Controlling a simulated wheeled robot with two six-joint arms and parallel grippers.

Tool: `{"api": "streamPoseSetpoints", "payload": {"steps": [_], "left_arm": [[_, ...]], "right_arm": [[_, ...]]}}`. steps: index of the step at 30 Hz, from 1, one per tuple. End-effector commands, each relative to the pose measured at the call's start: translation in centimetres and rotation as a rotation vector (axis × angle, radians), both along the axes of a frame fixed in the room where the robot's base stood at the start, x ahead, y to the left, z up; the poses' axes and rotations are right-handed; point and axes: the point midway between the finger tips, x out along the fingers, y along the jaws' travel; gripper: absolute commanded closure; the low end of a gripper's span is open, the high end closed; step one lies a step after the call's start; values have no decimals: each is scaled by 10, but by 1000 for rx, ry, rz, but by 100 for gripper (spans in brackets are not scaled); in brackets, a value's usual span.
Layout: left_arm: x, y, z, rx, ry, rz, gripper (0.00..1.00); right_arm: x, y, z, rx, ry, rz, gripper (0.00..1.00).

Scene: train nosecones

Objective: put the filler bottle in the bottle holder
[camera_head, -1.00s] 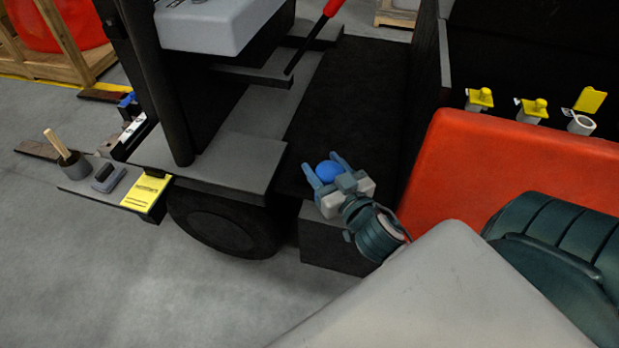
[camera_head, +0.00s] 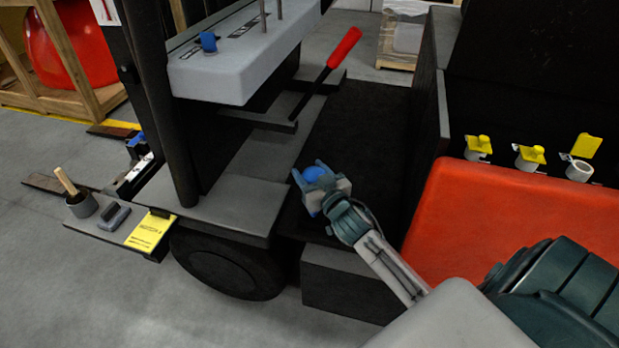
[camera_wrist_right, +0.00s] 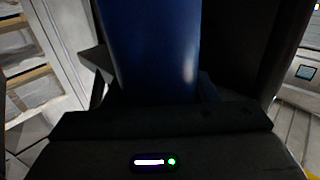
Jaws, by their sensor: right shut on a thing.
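My right gripper (camera_head: 311,178) is shut on a blue, rounded object that appears to be the filler bottle (camera_head: 313,173). In the head view only its round blue end shows between the fingers. In the right wrist view the bottle (camera_wrist_right: 150,50) is a large smooth blue body filling the upper middle. The gripper is over the dark floor of the vehicle, left of the red panel. I cannot tell for certain which thing is the bottle holder. My left gripper is not in view.
A grey shelf at left carries a cup with a wooden handle (camera_head: 80,204), a dark block (camera_head: 112,214) and a yellow card (camera_head: 148,233). White necks with yellow caps (camera_head: 530,157) stand behind the red panel (camera_head: 510,208). A red-handled lever (camera_head: 343,47) rises behind the gripper.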

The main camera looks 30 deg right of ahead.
Motion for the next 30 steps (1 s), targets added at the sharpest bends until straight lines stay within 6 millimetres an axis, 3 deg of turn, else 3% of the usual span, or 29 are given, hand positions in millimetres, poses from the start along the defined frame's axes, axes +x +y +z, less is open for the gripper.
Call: {"api": "streamPoseSetpoints", "payload": {"steps": [2,3,7,19,20,23,30], "left_arm": [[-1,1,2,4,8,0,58],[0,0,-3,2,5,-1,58],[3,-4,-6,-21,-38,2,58],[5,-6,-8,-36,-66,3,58],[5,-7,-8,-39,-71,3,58],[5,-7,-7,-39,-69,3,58],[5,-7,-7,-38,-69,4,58]], "right_arm": [[13,-5,2,1,-4,-1,83],[12,-4,-11,1,1,-1,83],[11,-3,-28,1,0,0,83],[11,-3,-35,0,-2,1,83],[10,-4,-36,1,0,0,46],[10,-4,-34,1,0,0,26],[10,-4,-34,0,0,0,26]]}}
